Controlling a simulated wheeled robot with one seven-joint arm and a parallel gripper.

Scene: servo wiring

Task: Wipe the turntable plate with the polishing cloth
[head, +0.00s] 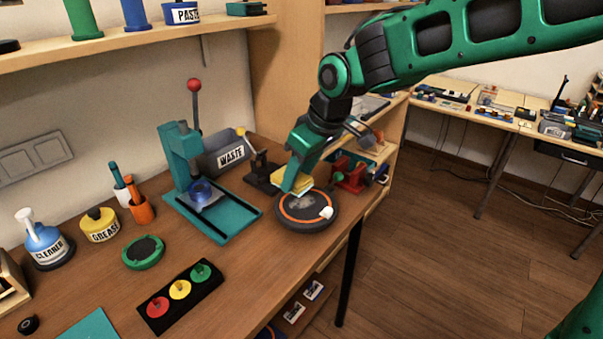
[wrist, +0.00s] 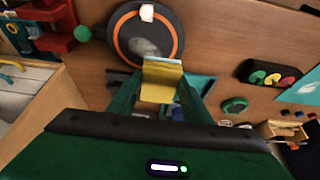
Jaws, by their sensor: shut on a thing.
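The turntable plate (head: 287,214) is a dark round disc with an orange ring, near the right edge of the bench in the head view. A greyish smudge marks its middle, and a small white piece (head: 326,212) sits on its rim. The plate also shows at the top of the wrist view (wrist: 121,45). My gripper (head: 298,186) is shut on the yellow polishing cloth (head: 291,180), at the plate's far side. In the wrist view the cloth (wrist: 161,78) spans between the fingers, beside the smudge. Whether the cloth touches the plate I cannot tell.
A teal press (head: 182,155) with a red-knobbed lever stands left of the plate, with a grey waste bin (head: 228,150) behind. A red vise (head: 350,172) is close on the right. Cleaner bottle (head: 42,240), grease pot (head: 100,225) and a colored-button panel (head: 178,292) occupy the left and front.

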